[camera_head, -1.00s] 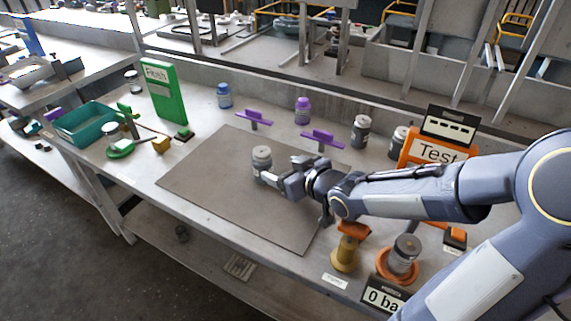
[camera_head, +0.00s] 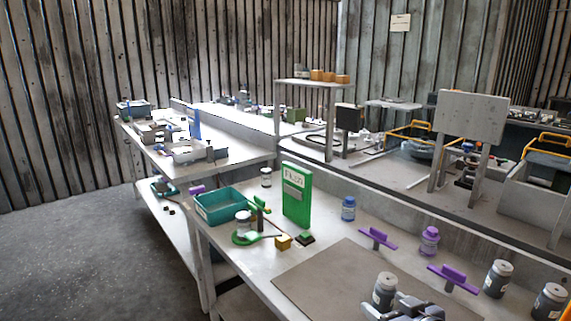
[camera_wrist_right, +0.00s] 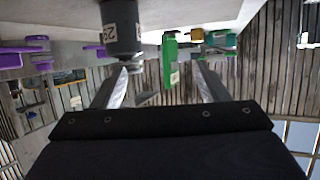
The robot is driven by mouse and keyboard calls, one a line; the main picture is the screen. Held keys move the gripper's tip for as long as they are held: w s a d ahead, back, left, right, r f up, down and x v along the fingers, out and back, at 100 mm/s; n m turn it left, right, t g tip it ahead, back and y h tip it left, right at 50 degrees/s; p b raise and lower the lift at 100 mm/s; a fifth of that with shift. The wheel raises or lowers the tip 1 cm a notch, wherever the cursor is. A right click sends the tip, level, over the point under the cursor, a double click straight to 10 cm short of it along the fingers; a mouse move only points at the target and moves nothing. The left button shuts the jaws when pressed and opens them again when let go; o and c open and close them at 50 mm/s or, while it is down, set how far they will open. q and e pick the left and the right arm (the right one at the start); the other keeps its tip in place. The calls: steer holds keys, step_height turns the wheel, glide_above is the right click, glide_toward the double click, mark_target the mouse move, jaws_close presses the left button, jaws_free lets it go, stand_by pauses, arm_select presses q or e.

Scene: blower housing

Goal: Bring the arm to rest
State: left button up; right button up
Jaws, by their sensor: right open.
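My right gripper (camera_head: 408,308) is at the bottom edge of the head view, low over the grey mat (camera_head: 335,280), and its arm is cut off by the frame. In the right wrist view, which is upside down, my right gripper (camera_wrist_right: 161,76) has its two fingers apart with nothing between them. A grey lidded jar (camera_head: 385,288) stands on the mat close to the gripper. It also shows in the wrist view (camera_wrist_right: 123,28), beyond the fingertips; I cannot tell whether they touch. My left gripper is not in view.
A green sign board (camera_head: 296,198), a teal bin (camera_head: 218,207) and a blue jar (camera_head: 348,209) stand on the bench. Purple holders (camera_head: 378,238), a purple jar (camera_head: 429,241) and grey jars (camera_head: 498,278) line the back. The mat's left part is clear.

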arm_select(q)
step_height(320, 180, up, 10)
steer(key=p, duration=1)
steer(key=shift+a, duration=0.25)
arm_select(e)
steer(key=s+a+r+m+g, duration=0.1)
steer(key=s+r+m+g, duration=0.1)
steer(key=s, duration=1)
steer(key=s+a+r+m+g, duration=0.1)
steer(key=s+r+g, duration=0.4)
steer(key=s, duration=0.6)
steer(key=shift+s+r+m+g, duration=0.3)
steer(key=shift+s+r+m, duration=0.1)
steer(key=shift+r+m, duration=0.5)
